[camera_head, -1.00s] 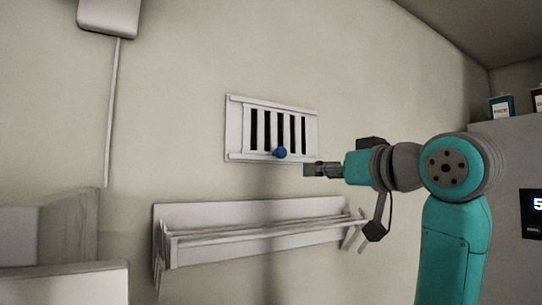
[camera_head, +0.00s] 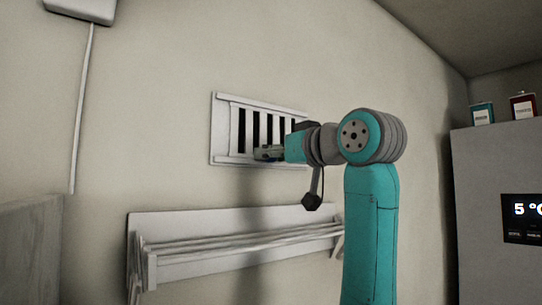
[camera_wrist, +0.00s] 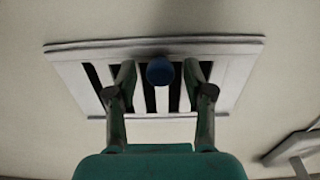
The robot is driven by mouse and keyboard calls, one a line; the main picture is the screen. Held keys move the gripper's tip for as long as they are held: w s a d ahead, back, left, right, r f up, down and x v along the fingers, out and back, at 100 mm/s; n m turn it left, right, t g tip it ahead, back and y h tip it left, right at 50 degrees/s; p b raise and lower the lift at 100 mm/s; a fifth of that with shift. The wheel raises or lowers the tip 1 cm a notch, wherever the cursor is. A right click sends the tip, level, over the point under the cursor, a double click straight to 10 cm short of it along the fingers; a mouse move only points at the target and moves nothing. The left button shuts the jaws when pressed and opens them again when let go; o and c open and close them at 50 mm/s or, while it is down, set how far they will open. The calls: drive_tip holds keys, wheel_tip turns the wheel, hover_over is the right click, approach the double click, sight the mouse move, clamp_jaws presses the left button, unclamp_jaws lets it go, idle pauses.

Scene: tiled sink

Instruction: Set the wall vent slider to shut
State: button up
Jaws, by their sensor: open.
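The wall vent (camera_head: 226,130) is a white framed grille on the wall, with dark vertical slots showing between white bars. It also shows in the wrist view (camera_wrist: 75,53). Its blue round knob (camera_wrist: 160,71) is at the vent's upper edge in the wrist view. In the head view the knob is hidden behind my gripper (camera_head: 262,153), which is at the vent's lower edge. In the wrist view my gripper (camera_wrist: 160,84) is open, with one finger on each side of the knob and gaps between. I cannot tell how deep the fingertips reach.
A white wall rack (camera_head: 240,240) with several rails is mounted below the vent, under my arm. A grey cabinet (camera_head: 490,190) with a display stands at the right, with two small cans on top. A white box (camera_head: 80,9) hangs at upper left. The wall around the vent is bare.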

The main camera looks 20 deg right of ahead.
drive_tip(key=shift+w+a, duration=0.2)
drive_tip(key=shift+w, duration=0.35)
clamp_jaws()
drive_tip(key=shift+w+d, duration=0.15)
drive_tip(key=shift+d, duration=0.35)
drive_tip(key=shift+w+d, duration=0.15)
drive_tip(key=shift+d, duration=0.35)
unclamp_jaws()
drive_tip(key=shift+d, duration=0.2)
